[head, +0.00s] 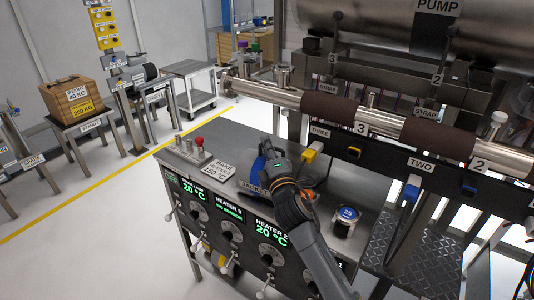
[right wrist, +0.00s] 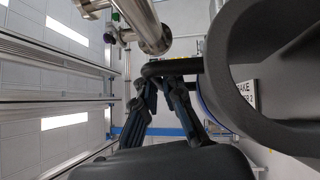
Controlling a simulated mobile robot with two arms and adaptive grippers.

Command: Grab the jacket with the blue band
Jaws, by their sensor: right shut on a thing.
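The jacket with the blue band shows as a blue patch (head: 257,166) on the bench, largely hidden behind my right gripper (head: 268,150). In the right wrist view a large dark curved shell (right wrist: 238,70) fills the right side, with a thin strip of blue along its edge. The right gripper's fingers (right wrist: 168,85) are closed on a dark bar beside that shell, which looks like part of the jacket. How far the jacket is off the bench I cannot tell. My left gripper is not in view.
A "JACKETS" label (head: 251,187) and a small orange item (head: 311,195) lie near the gripper. Dark brown jackets (head: 330,107) wrap the pipe behind. A red-topped button (head: 198,142) is at left.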

